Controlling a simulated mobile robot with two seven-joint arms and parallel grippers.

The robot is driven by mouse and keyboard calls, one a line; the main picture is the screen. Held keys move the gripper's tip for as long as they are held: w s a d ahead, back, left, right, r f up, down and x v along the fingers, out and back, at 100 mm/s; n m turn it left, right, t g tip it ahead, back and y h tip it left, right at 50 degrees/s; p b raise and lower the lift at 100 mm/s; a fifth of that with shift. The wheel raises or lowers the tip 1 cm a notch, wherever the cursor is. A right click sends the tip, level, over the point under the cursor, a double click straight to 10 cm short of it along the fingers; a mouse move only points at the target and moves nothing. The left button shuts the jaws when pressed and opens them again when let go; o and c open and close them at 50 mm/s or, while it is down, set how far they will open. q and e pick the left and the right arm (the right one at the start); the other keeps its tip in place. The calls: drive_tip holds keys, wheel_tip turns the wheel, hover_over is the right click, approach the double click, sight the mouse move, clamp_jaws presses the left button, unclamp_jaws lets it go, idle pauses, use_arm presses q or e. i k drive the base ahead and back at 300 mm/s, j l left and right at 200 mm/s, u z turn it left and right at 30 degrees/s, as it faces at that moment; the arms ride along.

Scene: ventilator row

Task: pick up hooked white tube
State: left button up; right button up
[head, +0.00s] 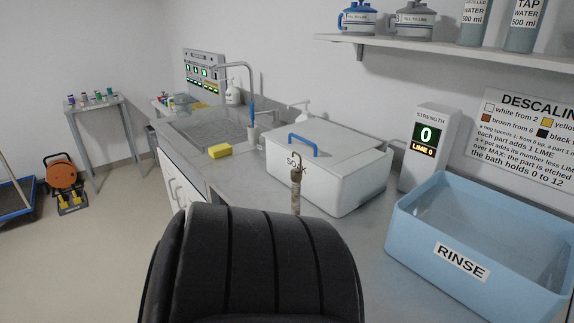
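A slim tube (296,196) with a small dark hook at its top shows in the middle of the head view, in front of the white SOAK box (343,187). It stands about upright. Its visible shaft looks brownish and crusted rather than clean white. Its lower end is hidden behind a large black ribbed part (262,262) close to the camera, so I cannot tell what it rests on or whether anything holds it. Neither of my grippers can be made out.
A blue RINSE tub (478,278) stands at the right, near a STRENGTH display (428,148) reading 0. Behind the SOAK box are a yellow sponge (220,152), a sink (205,132) and a tap (252,85). A shelf (450,50) runs above. Floor is open at left.

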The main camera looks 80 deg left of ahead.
sight(296, 173)
drive_tip(key=u, duration=2.6)
